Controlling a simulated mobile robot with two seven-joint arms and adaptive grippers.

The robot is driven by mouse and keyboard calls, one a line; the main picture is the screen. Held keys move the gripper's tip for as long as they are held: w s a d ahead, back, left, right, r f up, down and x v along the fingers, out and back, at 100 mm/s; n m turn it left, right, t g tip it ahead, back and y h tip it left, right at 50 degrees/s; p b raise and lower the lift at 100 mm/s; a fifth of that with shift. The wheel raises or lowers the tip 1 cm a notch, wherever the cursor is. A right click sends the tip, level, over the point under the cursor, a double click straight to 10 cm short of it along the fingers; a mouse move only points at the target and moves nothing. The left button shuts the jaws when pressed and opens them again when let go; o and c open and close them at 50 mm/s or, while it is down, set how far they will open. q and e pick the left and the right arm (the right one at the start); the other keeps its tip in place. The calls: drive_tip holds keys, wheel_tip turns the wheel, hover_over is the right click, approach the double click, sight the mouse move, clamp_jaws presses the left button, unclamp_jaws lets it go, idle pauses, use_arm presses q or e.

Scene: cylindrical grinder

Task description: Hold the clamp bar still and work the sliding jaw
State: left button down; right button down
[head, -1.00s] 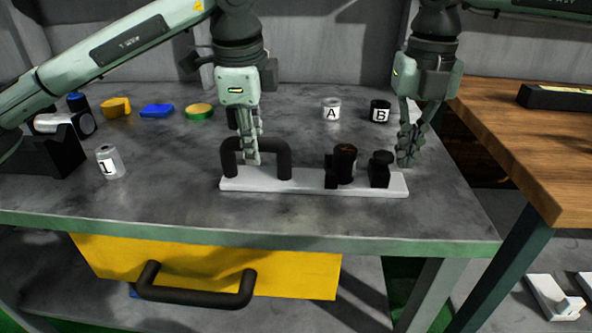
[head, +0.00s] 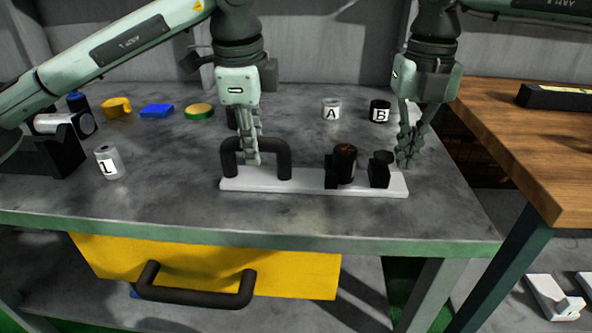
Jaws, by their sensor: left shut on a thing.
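The clamp bar is a flat white bar (head: 300,187) lying on the grey bench in the head view. A black arched handle (head: 283,162) stands on its left part. My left gripper (head: 251,160) is shut on this handle from above. On the bar's right part a dark cylinder (head: 345,163) stands beside a black block. The black sliding jaw (head: 381,170) is to its right, with a gap between them. My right gripper (head: 406,163) points down just right of the sliding jaw, close to it. Its fingers overlap in this view, so its opening and any contact are unclear.
Cans marked A (head: 331,109) and B (head: 380,111) stand behind the bar. A can marked 1 (head: 107,162) stands at left. Blue, yellow and green pieces lie at the back left. A yellow drawer (head: 205,268) hangs below. Bench surface in front of the bar is clear.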

sight(378, 154)
drive_tip(key=shift+f, duration=1.55)
idle(0.5)
drive_tip(key=shift+r, duration=0.25)
drive_tip(key=shift+r, duration=1.55)
use_arm(q)
drive_tip(key=shift+d, duration=0.1)
use_arm(e)
drive_tip(key=shift+a, duration=2.35)
drive_tip(key=shift+r, duration=0.85)
drive_tip(key=shift+d+r, duration=0.2)
drive_tip(key=shift+r, duration=0.7)
drive_tip(key=shift+d+r, duration=0.15)
drive_tip(key=shift+r, duration=0.7)
drive_tip(key=shift+d+r, duration=0.2)
drive_tip(key=shift+r, duration=0.7)
use_arm(q)
drive_tip(key=shift+a, duration=0.2)
drive_tip(key=c, duration=1.3)
unclamp_jaws()
